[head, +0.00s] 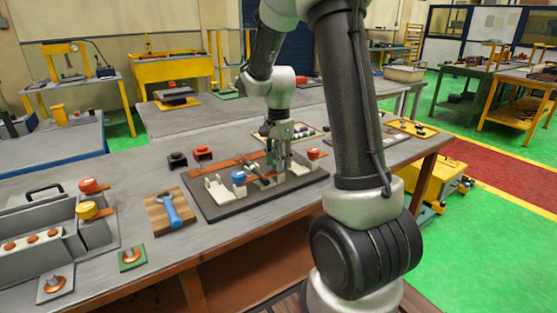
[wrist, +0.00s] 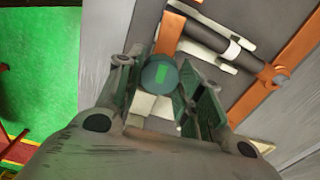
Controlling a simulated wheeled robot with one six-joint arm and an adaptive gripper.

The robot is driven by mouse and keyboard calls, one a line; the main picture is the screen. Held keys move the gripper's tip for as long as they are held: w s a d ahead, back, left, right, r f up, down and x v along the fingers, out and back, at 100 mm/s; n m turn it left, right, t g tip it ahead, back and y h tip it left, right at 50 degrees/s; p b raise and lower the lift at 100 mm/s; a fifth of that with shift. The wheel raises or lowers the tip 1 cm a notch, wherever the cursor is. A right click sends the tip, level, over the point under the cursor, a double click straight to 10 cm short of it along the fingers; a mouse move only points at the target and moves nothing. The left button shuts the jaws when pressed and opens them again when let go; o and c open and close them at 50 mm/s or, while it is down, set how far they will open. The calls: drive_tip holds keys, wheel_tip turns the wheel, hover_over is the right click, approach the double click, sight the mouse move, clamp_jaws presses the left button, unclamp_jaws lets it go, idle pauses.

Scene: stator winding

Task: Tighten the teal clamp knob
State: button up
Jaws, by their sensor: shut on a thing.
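The teal clamp knob (wrist: 160,73) shows in the wrist view as a round cap with a bright green mark on top. My gripper (wrist: 165,95) is around it, with a finger on each side, and is shut on it. In the head view my gripper (head: 277,152) points down at the back of the fixture on the dark board (head: 215,213); the teal knob cannot be made out clearly there. The fixture has pale cradles (head: 221,190), a grey shaft (head: 258,173) and a copper-coloured bar (head: 231,164).
A blue knob (head: 238,176) and a red knob (head: 313,154) stand on the fixture. A blue-handled tool (head: 171,209) lies on a wooden block left of the board. Black and red blocks (head: 202,153) stand behind. The bench front left of the board is partly clear.

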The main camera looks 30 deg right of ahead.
drive_tip(key=shift+w+d+r, duration=0.1)
drive_tip(key=shift+w+r, duration=0.05)
drive_tip(key=shift+w, duration=0.05)
drive_tip(key=o, duration=0.8)
drive_tip(key=shift+o, duration=1.2)
drive_tip(key=shift+s, duration=0.1)
wheel_tip(320, 180, up, 12)
